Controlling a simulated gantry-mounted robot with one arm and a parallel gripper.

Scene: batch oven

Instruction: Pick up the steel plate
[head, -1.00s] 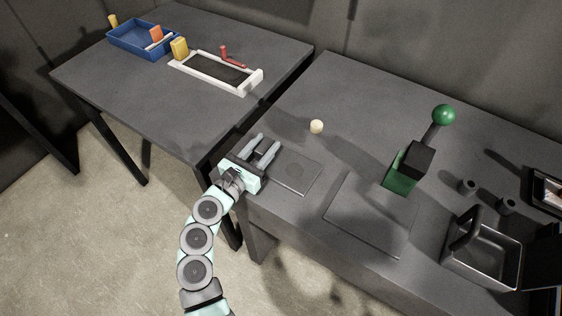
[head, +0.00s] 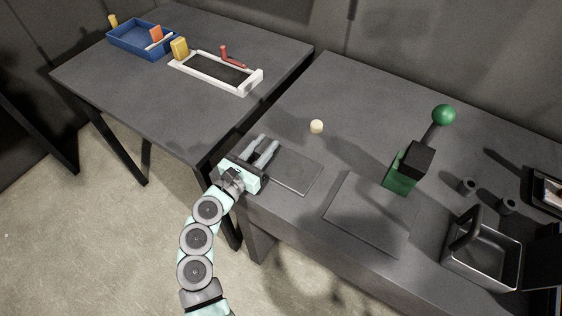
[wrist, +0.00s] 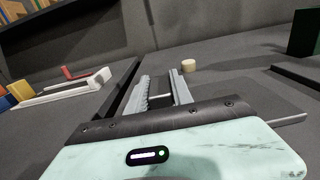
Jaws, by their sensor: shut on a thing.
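The steel plate (head: 296,171) is a flat, thin, dark grey rectangle at the near left corner of the right table. In the wrist view the plate (wrist: 245,108) extends to the right from beneath and beside my fingers. My gripper (head: 267,147) is at the plate's left end and shut on it. The exact contact is hidden by the fingers and gripper body. I cannot tell whether the plate is clear of the table.
A small cream cylinder (head: 316,126) stands beyond the plate. A larger flat dark plate (head: 370,215) lies to the right, near a green block with a ball-topped lever (head: 402,170). A metal basket (head: 481,255) is farther right. The left table holds a white frame (head: 248,86) and blue bin (head: 140,40).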

